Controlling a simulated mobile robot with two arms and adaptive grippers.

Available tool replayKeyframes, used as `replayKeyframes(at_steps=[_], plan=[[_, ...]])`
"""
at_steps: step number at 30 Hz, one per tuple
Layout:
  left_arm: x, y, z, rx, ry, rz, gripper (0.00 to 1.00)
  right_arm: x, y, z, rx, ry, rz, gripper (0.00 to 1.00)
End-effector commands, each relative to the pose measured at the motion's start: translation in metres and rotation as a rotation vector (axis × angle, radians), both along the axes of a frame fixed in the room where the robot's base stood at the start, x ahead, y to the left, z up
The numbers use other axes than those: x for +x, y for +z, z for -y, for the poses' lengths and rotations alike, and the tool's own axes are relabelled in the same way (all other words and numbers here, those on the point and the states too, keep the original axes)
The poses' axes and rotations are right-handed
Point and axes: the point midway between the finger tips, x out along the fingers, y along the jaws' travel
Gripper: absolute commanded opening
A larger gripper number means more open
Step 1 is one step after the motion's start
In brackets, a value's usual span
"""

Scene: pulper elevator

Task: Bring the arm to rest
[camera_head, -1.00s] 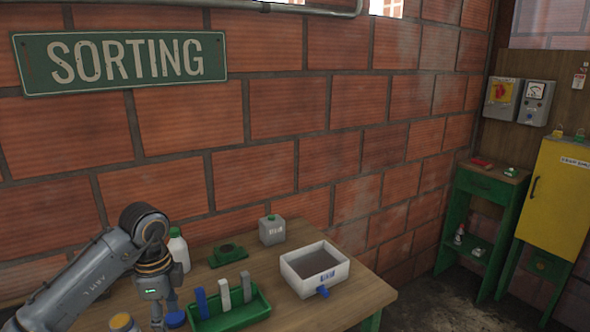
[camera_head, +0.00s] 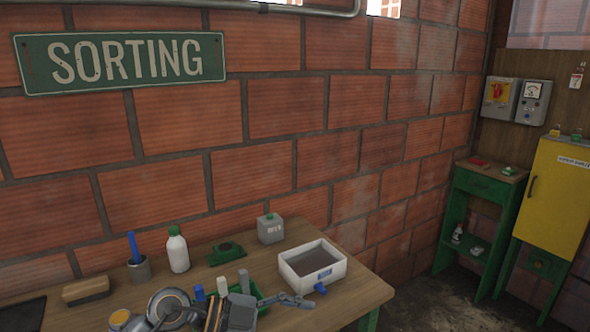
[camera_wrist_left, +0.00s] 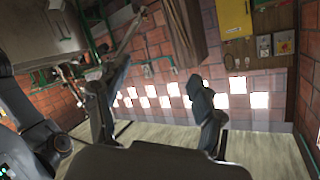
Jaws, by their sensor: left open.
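My left arm is low at the bottom of the head view, in front of the table. My left gripper (camera_head: 288,300) points to the right there, with its grey fingers near the green tray and below the white bin. In the left wrist view, its two dark fingers (camera_wrist_left: 158,100) are spread apart with nothing between them. That view looks tilted across the room toward a brick wall with bright openings. My right gripper is in neither view.
The wooden table (camera_head: 355,298) holds a white bin (camera_head: 313,268), a grey canister (camera_head: 270,229), a white bottle (camera_head: 177,250), a cup with a blue stick (camera_head: 139,269), a brush-like block (camera_head: 86,290) and a green tray (camera_head: 262,303) partly hidden by my arm. A yellow cabinet (camera_head: 556,200) stands right.

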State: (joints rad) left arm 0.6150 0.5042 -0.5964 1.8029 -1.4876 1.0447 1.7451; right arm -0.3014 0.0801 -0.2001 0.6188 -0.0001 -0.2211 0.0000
Motion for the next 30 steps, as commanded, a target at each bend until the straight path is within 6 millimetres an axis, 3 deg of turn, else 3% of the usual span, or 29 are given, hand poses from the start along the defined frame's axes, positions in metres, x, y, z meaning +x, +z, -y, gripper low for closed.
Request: replayKeyframes(at_steps=[2,5,8,11,14,16,19,21,25,30], plan=[[-0.008,0.035,0.016,-0.257,0.058,0.064,0.68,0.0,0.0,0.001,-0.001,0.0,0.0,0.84],[-0.002,0.076,0.008,-0.529,0.219,0.128,0.68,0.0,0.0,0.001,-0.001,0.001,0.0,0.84],[0.013,0.098,-0.024,-0.731,0.459,0.15,0.68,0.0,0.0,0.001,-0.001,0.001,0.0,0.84],[0.029,0.093,-0.071,-0.84,0.752,0.121,0.68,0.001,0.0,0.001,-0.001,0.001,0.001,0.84],[0.038,0.06,-0.124,-0.844,1.065,0.041,0.68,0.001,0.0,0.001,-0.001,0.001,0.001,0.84],[0.035,0.022,-0.157,-0.783,1.275,-0.047,0.68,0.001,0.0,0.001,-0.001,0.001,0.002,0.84],[0.014,-0.042,-0.194,-0.616,1.522,-0.209,0.68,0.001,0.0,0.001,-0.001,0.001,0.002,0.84],[-0.012,-0.086,-0.211,-0.47,1.642,-0.335,0.68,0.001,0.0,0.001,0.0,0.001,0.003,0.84],[-0.068,-0.15,-0.224,-0.192,1.75,-0.552,0.68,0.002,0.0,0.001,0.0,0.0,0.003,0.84],[-0.133,-0.195,-0.224,0.079,1.753,-0.756,0.68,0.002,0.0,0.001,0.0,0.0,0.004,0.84]])
